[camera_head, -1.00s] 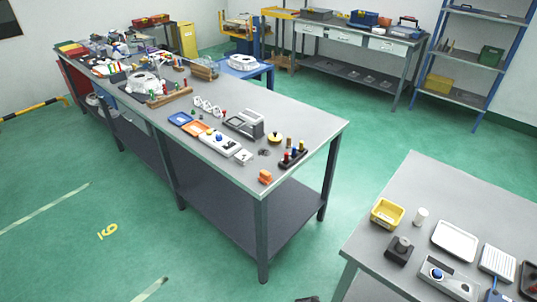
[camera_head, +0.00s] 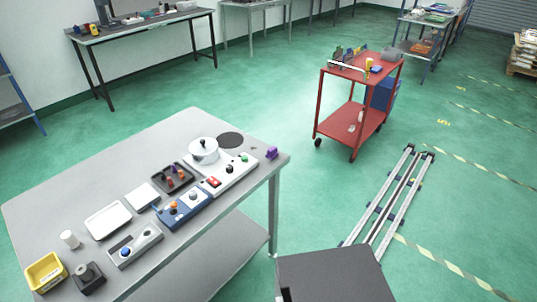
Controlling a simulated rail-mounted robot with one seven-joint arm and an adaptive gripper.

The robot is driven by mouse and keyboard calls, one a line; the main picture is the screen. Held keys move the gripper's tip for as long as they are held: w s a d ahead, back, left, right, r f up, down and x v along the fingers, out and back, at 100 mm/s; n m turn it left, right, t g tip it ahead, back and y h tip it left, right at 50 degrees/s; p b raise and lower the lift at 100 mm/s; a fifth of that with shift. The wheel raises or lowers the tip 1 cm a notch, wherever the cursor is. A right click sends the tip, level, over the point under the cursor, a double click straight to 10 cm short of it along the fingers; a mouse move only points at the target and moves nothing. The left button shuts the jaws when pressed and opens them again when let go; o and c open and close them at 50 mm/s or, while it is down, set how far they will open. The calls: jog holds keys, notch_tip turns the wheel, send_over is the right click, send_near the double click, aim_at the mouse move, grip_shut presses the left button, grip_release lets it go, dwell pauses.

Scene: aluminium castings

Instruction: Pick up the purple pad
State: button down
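A small purple object (camera_head: 271,153), which looks like the purple pad, sits at the right corner of the grey table (camera_head: 60,200). It is just right of a white panel (camera_head: 236,172) with coloured buttons and stands apart from it. It is small in this view, so its exact shape is hard to make out. My gripper is not in view.
On the same table are a white round pot (camera_head: 203,151), a dark tray (camera_head: 173,178), a blue control box (camera_head: 184,209), a white tray (camera_head: 108,220) and a yellow bin (camera_head: 45,272). A red cart (camera_head: 350,74) stands beyond. Green floor lies open between.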

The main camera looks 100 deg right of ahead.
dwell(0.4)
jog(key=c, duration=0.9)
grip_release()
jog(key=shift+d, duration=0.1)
